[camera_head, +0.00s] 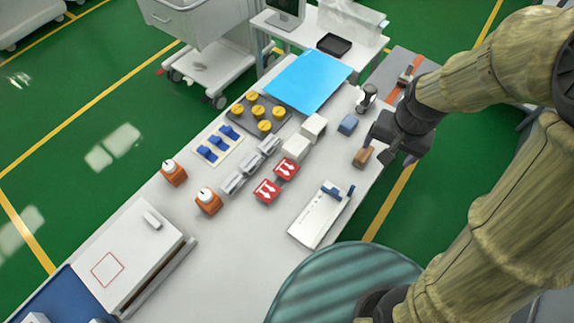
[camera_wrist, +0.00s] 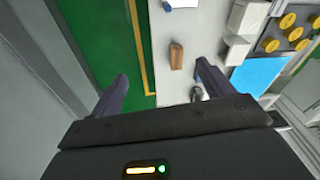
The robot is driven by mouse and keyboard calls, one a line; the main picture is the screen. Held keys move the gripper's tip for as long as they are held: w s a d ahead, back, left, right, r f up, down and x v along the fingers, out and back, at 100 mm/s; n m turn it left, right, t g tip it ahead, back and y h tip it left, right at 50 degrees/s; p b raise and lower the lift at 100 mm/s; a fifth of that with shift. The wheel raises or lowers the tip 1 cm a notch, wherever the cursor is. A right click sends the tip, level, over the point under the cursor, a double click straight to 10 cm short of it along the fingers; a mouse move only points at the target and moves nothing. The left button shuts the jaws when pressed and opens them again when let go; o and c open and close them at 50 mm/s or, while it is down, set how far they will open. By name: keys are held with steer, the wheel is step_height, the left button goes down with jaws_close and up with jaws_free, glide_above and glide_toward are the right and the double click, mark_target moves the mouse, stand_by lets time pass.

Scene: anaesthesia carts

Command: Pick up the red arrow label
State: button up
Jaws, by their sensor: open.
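Two red blocks with white arrows lie near the middle of the table in the head view. One red arrow label (camera_head: 286,169) is farther back, and another red arrow label (camera_head: 267,191) is just in front and to its left. My gripper (camera_head: 390,150) is at the table's right edge, well to the right of both labels. In the wrist view my gripper (camera_wrist: 161,78) has its two fingers spread apart with nothing held. A small brown block (camera_head: 363,156) lies below and near the gripper, and it also shows in the wrist view (camera_wrist: 176,56). Neither label shows in the wrist view.
A white device (camera_head: 315,215) lies right of the labels. Orange timers (camera_head: 208,201) stand to the left. Bare table lies in front of the labels.

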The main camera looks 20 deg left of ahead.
steer(key=w+a+g+p, duration=0.1)
steer(key=w+a+p, duration=0.1)
steer(key=a, duration=1)
steer(key=m+p, duration=0.2)
glide_above(288, 168)
steer(key=shift+a+f+g+h, duration=0.1)
steer(key=shift+f+g+h, duration=0.25)
steer(key=shift+f, duration=0.45)
steer(key=shift+f, duration=0.1)
steer(key=f+p, duration=0.1)
steer(key=f, duration=0.4)
steer(key=f+p, duration=0.1)
steer(key=f, duration=0.4)
steer(key=shift+s+f, duration=0.2)
steer(key=shift+f, duration=0.15)
steer(key=shift+w+f, duration=0.1)
steer(key=shift+f, duration=0.55)
